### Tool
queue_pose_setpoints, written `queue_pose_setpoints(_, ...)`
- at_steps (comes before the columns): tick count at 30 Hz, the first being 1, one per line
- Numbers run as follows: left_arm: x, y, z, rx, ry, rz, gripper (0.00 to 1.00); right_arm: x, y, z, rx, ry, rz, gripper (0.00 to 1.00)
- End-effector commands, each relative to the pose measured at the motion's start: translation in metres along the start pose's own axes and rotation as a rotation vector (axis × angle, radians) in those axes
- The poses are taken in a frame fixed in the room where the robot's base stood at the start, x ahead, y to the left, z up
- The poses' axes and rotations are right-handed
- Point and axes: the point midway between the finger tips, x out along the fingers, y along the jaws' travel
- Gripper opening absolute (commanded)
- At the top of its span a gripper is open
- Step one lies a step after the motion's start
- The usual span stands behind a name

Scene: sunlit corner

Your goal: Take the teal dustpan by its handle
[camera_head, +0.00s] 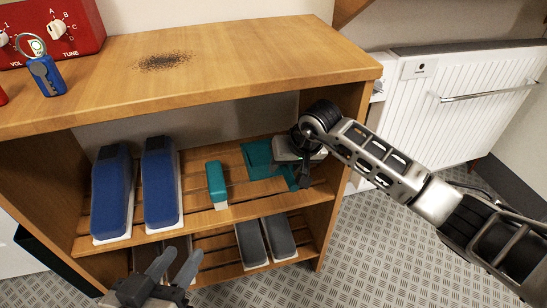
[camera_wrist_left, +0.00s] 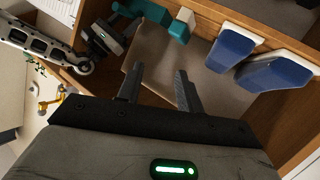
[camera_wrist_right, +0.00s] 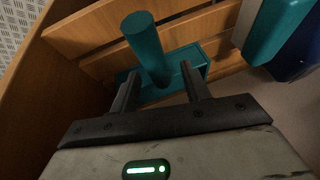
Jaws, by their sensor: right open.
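The teal dustpan (camera_head: 257,158) lies on the upper shelf board at the right, partly hidden by my right gripper (camera_head: 300,175). In the right wrist view its round teal handle (camera_wrist_right: 146,45) points up toward the camera, lined up between my spread right fingers (camera_wrist_right: 158,90). The fingers look open; I cannot tell whether they touch the handle. The pan part (camera_wrist_right: 192,62) lies behind it on the slats. My left gripper (camera_head: 172,268) is open and empty, low in front of the shelf; its spread fingers also show in the left wrist view (camera_wrist_left: 158,85).
A teal brush (camera_head: 217,184) and two blue shoe-like items (camera_head: 112,195) (camera_head: 161,185) stand left of the dustpan. Grey ones (camera_head: 265,240) sit on the lower shelf. The wooden top (camera_head: 230,60) bears dark grains, a blue tagged item (camera_head: 46,75) and a red radio (camera_head: 60,30).

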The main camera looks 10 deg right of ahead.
Motion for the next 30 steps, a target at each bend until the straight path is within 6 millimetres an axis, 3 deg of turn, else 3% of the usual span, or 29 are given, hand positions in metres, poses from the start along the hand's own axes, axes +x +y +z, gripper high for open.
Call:
queue_pose_setpoints(7,0.004,0.004,-0.002,-0.059,0.046,0.033,0.36,0.04,0.001,-0.001,0.003,-0.003,-0.002,0.47)
queue_pose_setpoints(17,0.003,0.006,-0.005,-0.079,0.057,0.044,0.36,0.047,0.002,-0.002,0.001,0.0,-0.001,0.47)
queue_pose_setpoints(18,0.003,0.006,-0.005,-0.079,0.057,0.044,0.36,0.047,0.002,-0.002,0.001,0.0,-0.001,0.44)
queue_pose_setpoints(23,0.003,0.005,-0.005,-0.078,0.057,0.043,0.36,0.047,0.002,-0.002,0.001,0.0,-0.001,0.0)
queue_pose_setpoints(30,0.003,0.005,-0.005,-0.078,0.057,0.043,0.36,0.046,0.002,-0.004,0.001,0.003,-0.002,0.0)
